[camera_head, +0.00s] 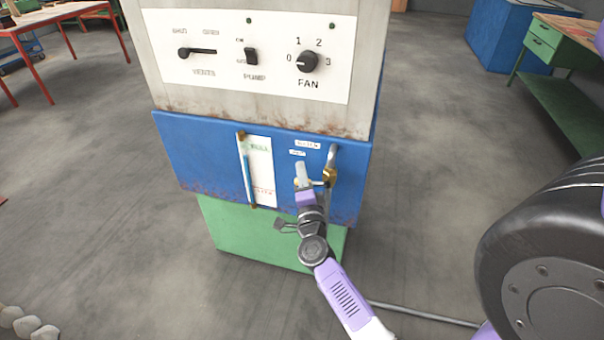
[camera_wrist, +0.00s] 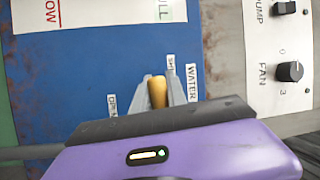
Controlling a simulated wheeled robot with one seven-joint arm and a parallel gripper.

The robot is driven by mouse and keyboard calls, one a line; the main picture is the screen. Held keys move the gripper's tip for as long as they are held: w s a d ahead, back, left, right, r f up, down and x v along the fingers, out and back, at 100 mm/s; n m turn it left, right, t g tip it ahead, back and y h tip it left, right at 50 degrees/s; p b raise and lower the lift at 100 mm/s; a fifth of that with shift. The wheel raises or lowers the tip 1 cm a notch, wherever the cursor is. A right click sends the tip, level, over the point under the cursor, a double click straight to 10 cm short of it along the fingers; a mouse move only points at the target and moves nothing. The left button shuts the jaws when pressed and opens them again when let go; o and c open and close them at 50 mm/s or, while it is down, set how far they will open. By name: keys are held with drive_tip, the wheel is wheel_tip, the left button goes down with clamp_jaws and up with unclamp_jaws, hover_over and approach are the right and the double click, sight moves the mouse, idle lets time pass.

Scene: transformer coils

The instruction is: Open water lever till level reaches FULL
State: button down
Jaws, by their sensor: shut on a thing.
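The water lever (camera_wrist: 157,92) is a yellow handle on the blue panel, beside the WATER label (camera_wrist: 191,82). My gripper (camera_wrist: 160,94) is shut on it, a finger on each side. In the head view my gripper (camera_head: 302,176) is at the panel's right part, left of a brass valve fitting (camera_head: 329,176) with a grey pipe; it hides most of the lever. A sight tube (camera_head: 246,172) with brass ends stands left of it, beside a white level card (camera_head: 262,170) with green FULL writing near the top and red writing lower. The exact water level is too small to tell.
Above is a grey panel (camera_head: 255,105) with a vents lever (camera_head: 198,51), pump switch (camera_head: 251,56) and fan knob (camera_head: 307,61). A green base (camera_head: 235,228) stands below. A hose (camera_head: 420,314) lies on the floor. Benches stand farther back; the floor around is mostly clear.

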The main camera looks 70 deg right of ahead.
drive_tip(key=shift+n+p, duration=0.3)
drive_tip(key=shift+p, duration=0.4)
drive_tip(key=f+n+y+p, duration=0.1)
drive_tip(key=n+p, duration=0.1)
drive_tip(key=p, duration=0.3)
drive_tip(key=s+f+n+g+y+p, duration=0.1)
drive_tip(key=f+n+p, duration=0.1)
drive_tip(key=p, duration=0.4)
drive_tip(key=s+f+n+g+y+p, duration=0.1)
drive_tip(key=f+n+p, duration=0.1)
drive_tip(key=p, duration=0.3)
drive_tip(key=shift+s+f+n, duration=0.15)
drive_tip(key=shift+s+n, duration=0.1)
drive_tip(key=shift+n, duration=0.55)
drive_tip(key=shift+f, duration=0.1)
drive_tip(key=c, duration=1.3)
unclamp_jaws()
